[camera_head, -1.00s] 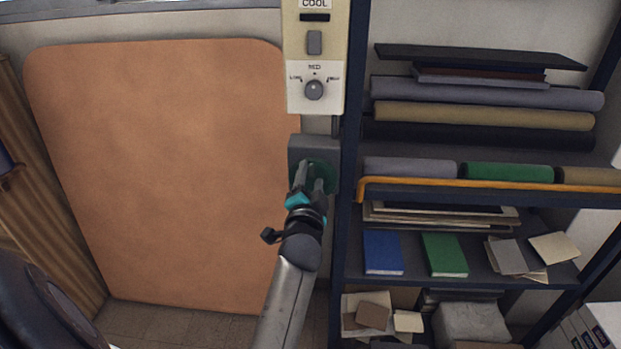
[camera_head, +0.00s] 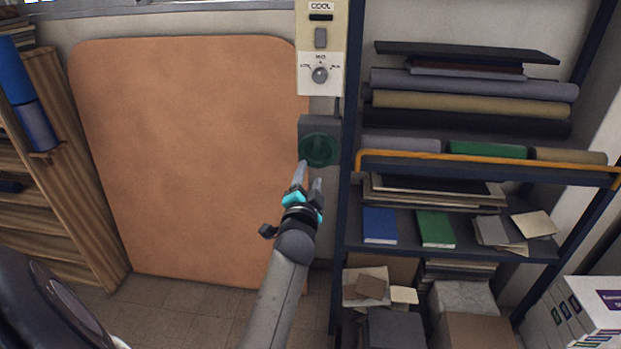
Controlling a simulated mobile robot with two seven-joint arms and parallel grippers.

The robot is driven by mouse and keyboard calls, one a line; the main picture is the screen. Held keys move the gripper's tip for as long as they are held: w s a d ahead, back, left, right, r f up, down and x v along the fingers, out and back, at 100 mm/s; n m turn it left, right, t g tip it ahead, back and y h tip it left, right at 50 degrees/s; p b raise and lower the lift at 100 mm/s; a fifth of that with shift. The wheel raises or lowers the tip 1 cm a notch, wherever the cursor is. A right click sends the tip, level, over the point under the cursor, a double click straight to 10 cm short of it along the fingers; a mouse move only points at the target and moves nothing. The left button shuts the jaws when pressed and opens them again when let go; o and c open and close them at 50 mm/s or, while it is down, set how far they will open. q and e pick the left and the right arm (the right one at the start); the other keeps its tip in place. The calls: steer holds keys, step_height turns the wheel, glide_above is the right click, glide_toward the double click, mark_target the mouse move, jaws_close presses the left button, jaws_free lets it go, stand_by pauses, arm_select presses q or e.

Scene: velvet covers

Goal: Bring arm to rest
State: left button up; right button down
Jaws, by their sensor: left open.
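My left gripper (camera_head: 308,178) is at the middle of the view, its two grey fingers apart and pointing up. Nothing shows between them. Its fingertips appear just below a round green button (camera_head: 319,150) on a dark grey box (camera_head: 308,124) on the wall. Whether they touch the box I cannot tell, but the button's face is mostly uncovered. My left arm (camera_head: 274,305) reaches up from the bottom edge. My right gripper is not in view.
A cream control panel (camera_head: 310,80) with a knob hangs above the box. A dark shelf rack (camera_head: 346,210) with rolls, books and an orange bar stands close on the right. A large tan panel (camera_head: 190,155) is on the left, beside a wooden shelf (camera_head: 75,180). White boxes (camera_head: 590,310) stand at lower right.

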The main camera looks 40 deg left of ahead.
arm_select(q)
steer(key=shift+s+d, duration=0.1)
steer(key=shift+s, duration=0.15)
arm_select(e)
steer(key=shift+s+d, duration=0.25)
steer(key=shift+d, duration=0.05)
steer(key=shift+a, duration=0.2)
